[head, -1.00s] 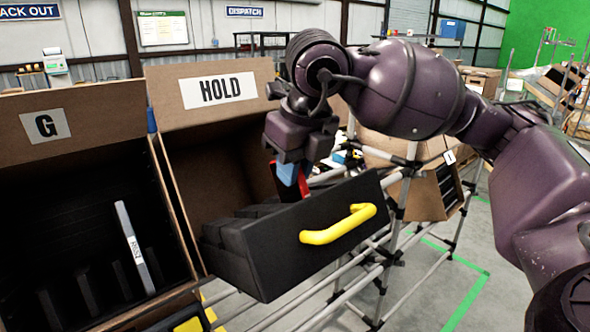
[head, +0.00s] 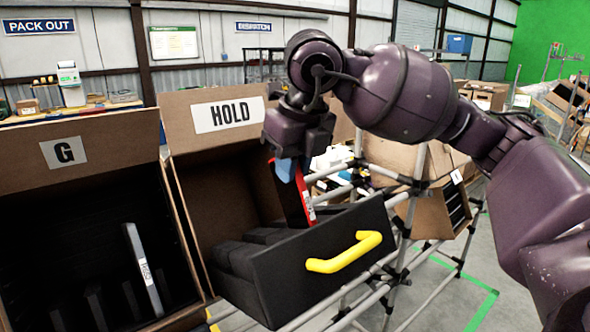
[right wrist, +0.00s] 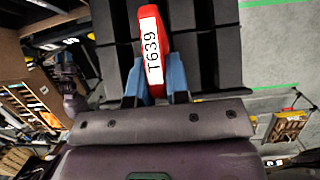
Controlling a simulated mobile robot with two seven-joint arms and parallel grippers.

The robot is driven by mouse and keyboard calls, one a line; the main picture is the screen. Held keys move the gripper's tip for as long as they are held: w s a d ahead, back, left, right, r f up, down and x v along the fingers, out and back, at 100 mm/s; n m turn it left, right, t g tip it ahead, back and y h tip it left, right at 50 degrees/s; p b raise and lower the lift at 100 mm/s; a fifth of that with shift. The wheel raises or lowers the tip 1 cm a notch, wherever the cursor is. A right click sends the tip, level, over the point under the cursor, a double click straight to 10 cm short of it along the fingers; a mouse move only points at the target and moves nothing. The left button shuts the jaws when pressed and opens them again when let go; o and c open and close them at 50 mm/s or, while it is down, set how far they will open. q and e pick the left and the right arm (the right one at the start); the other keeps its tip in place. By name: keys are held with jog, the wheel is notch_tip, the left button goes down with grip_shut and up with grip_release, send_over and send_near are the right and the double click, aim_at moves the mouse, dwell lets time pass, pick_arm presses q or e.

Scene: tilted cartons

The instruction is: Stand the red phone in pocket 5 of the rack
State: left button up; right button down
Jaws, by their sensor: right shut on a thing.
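My right gripper (head: 287,168) has blue fingertips and is shut on the red phone (head: 295,195). It holds the phone tilted above the open black drawer (head: 300,268) of the HOLD carton. Black dividers (head: 250,250) fill the drawer. I cannot read pocket numbers or tell which rack holds pocket 5. My left gripper is not in view.
The HOLD carton (head: 180,150) stands behind the drawer. Left of it, carton G (head: 110,140) has black slots and a grey labelled phone (head: 143,268) standing in it. A yellow handle (head: 345,252) sticks out from the drawer front. Grey tube framing (head: 415,205) and another carton (head: 440,205) stand to the right.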

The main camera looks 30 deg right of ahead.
jog(key=shift+w+r+p, duration=0.4)
jog(key=shift+r, duration=0.45)
jog(key=shift+w+a+r+p, duration=0.1)
jog(key=shift+w+r+p, duration=0.35)
jog(key=shift+r, duration=0.3)
jog(key=shift+w+r+p, duration=0.35)
jog(key=shift+r+p, duration=0.1)
jog(key=shift+r, duration=0.25)
